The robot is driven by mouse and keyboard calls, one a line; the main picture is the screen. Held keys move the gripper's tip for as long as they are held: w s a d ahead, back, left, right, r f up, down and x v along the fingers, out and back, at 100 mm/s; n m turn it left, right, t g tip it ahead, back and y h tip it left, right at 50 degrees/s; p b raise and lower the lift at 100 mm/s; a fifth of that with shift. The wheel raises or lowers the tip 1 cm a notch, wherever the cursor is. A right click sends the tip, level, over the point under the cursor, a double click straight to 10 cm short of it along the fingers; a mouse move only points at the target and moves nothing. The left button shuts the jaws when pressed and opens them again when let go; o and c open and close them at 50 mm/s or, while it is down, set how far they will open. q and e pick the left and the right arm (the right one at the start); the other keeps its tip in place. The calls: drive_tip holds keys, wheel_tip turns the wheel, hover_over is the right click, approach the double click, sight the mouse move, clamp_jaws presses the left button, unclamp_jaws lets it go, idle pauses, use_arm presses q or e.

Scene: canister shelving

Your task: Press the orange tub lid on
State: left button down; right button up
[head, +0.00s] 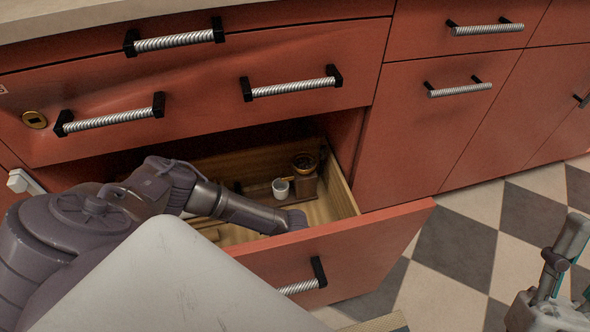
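No orange tub and no orange lid can be made out in the head view. My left arm comes in from the left over the open drawer. What looks like my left gripper (294,220) is seen side-on near the drawer's front, with a ridged tip; whether its fingers are apart is not clear. It does not visibly hold anything. What looks like part of my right gripper (557,262) stands at the right edge, cut off by the frame, so its opening cannot be judged.
The open wooden drawer (345,198) holds a small white cup (280,188) and a brown grinder-like object (305,180). Its red front (370,245) juts over the checkered floor (450,245). Closed red drawers with ribbed handles stand behind, under a pale countertop (60,18).

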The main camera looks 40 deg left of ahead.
drive_tip(key=shift+w+a+f+g+h+p, duration=0.15)
drive_tip(key=shift+w+f+g+h+p, duration=0.25)
drive_tip(key=shift+w+f+g, duration=0.65)
drive_tip(key=shift+w+a+f+g+h+p, duration=0.1)
drive_tip(key=shift+w+f+g+h+p, duration=0.25)
drive_tip(key=shift+w+f+g, duration=0.7)
drive_tip(key=shift+w+r, duration=0.1)
drive_tip(key=shift+r, duration=0.05)
